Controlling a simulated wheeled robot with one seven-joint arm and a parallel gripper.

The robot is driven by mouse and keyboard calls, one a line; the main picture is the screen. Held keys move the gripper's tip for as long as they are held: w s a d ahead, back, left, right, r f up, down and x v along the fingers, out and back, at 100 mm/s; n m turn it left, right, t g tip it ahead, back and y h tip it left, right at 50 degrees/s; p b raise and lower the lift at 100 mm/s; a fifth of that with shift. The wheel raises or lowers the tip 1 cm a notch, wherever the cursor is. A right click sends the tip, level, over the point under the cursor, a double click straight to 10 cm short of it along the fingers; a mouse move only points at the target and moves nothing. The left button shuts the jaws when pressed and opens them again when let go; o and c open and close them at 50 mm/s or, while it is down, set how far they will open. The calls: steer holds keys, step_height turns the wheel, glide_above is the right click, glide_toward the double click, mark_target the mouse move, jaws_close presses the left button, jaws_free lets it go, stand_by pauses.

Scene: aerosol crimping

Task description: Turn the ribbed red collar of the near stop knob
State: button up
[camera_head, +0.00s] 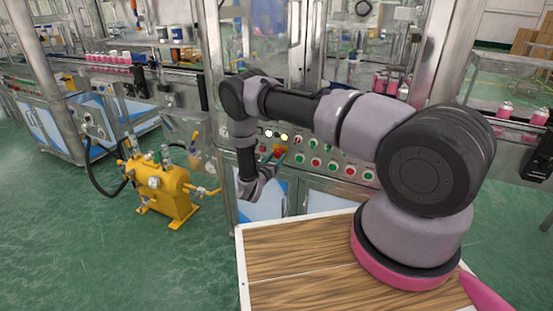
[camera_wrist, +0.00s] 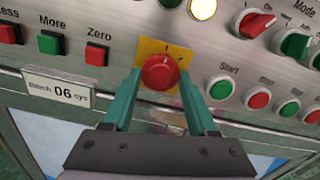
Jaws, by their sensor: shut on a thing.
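The near stop knob (camera_wrist: 160,72) is a round red knob with a ribbed collar, set on a yellow square plate on the steel panel. In the wrist view my gripper (camera_wrist: 160,80) has its two green fingers on either side of the knob, shut on its red collar. The finger tips reach the collar's left and right edges. In the head view my gripper (camera_head: 272,163) points at the control panel, and the knob (camera_head: 279,150) shows small beside the fingers.
A yellow tank (camera_head: 165,187) stands on the floor at left.

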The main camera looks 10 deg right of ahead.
steer(key=shift+a+m, duration=0.1)
steer(key=shift+m, duration=0.2)
steer(key=m, duration=0.2)
steer(key=shift+m, duration=2.5)
steer(key=o, duration=1.4)
steer(key=v, duration=1)
steer(key=shift+s+a, duration=0.2)
steer(key=shift+s, duration=0.05)
